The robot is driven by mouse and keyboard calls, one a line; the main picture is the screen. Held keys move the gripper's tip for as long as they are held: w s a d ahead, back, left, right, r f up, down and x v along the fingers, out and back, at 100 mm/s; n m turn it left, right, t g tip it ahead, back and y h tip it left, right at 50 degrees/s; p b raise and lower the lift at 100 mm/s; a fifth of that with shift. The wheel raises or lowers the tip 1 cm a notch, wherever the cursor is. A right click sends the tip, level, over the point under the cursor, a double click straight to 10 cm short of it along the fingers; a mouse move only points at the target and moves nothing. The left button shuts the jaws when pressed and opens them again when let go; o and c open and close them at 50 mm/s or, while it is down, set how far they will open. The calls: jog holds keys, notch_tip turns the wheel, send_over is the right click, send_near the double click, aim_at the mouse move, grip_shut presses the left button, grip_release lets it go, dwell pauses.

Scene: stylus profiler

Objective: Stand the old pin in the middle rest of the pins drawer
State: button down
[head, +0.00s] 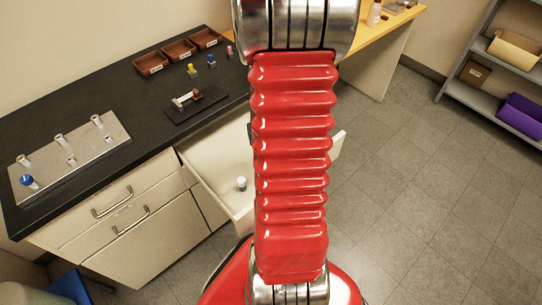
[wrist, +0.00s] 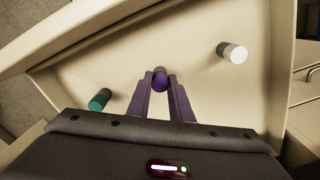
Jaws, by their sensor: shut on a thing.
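My gripper (wrist: 161,83) is shut on a purple pin (wrist: 160,76), seen nearly end-on between the fingertips in the wrist view; it is likely the old pin. It is inside the outline of the open pins drawer (wrist: 195,30). I cannot tell whether the pin touches the drawer floor, and no middle rest is clearly visible. A white pin (wrist: 235,52) stands to the right and a teal pin (wrist: 100,99) to the left. In the head view, the open drawer (head: 205,165) shows the white pin (head: 241,184); my arm hides the gripper and held pin.
On the black counter (head: 130,95) are a metal plate (head: 85,145) with several posts and a blue knob (head: 27,181), a small dark-based device (head: 190,104), brown trays (head: 178,50), and small coloured pieces (head: 193,70). The drawer walls surround my gripper.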

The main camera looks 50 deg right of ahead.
jog(key=shift+r, duration=1.6)
jog(key=c, duration=2.1)
grip_release()
grip_shut()
jog(key=shift+w+f, duration=0.1)
jog(key=shift+f, duration=1.6)
jog(key=shift+f, duration=0.15)
